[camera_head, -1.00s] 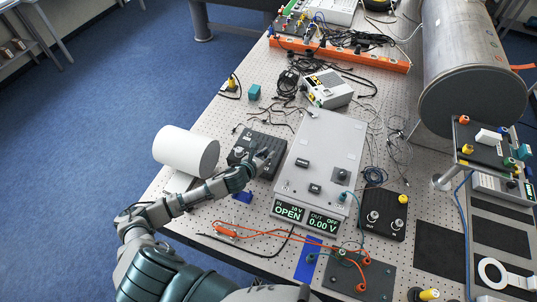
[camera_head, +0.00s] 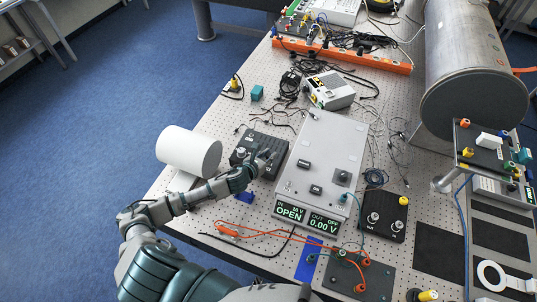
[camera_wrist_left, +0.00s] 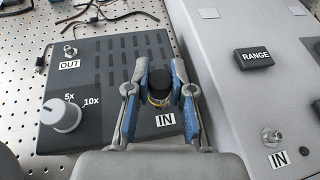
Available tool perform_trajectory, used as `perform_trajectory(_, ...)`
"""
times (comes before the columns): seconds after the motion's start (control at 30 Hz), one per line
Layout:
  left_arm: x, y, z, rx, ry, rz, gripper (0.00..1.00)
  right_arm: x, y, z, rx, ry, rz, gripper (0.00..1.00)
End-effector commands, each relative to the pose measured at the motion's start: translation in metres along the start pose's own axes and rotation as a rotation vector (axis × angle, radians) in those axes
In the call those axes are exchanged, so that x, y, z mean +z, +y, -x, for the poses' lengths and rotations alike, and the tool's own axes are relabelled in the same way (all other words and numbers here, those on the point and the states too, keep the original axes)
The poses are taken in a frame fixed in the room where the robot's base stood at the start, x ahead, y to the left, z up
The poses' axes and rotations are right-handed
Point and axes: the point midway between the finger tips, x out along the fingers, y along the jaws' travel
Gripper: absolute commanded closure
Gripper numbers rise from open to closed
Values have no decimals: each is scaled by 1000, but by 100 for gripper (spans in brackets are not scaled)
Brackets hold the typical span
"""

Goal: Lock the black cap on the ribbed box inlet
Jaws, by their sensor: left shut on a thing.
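The dark ribbed box (camera_head: 246,147) lies on the table left of the large grey unit. In the left wrist view the box (camera_wrist_left: 110,60) shows its slots, an OUT connector (camera_wrist_left: 69,51), a 5x/10x knob (camera_wrist_left: 62,116) and an IN label (camera_wrist_left: 166,120). My left gripper (camera_head: 265,158) is over the box's right side. In the wrist view its blue-padded fingers (camera_wrist_left: 160,84) are shut on the black cap (camera_wrist_left: 160,78), which stands upright at the IN inlet. A yellowish ring shows just below the cap; the fingers partly hide the joint, so I cannot tell whether it is locked. My right gripper is out of view.
The grey unit (camera_head: 325,150), with a RANGE button (camera_wrist_left: 258,57) and its own IN connector (camera_wrist_left: 272,136), stands close on the right. A white cylinder (camera_head: 190,150) lies by my left forearm. Loose cables and a second dark box (camera_head: 384,215) are nearby.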

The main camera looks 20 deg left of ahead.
Motion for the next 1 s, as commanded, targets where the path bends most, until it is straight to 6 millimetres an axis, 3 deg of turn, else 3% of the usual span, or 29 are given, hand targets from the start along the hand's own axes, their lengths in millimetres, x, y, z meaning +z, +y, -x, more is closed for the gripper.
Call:
perform_trajectory(0.4, -1, -2, -1, 0, 0, -1, 100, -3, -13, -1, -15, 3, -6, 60)
perform_trajectory(1.0, -13, 0, -5, 0, 0, 1, 100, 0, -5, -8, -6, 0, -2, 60)
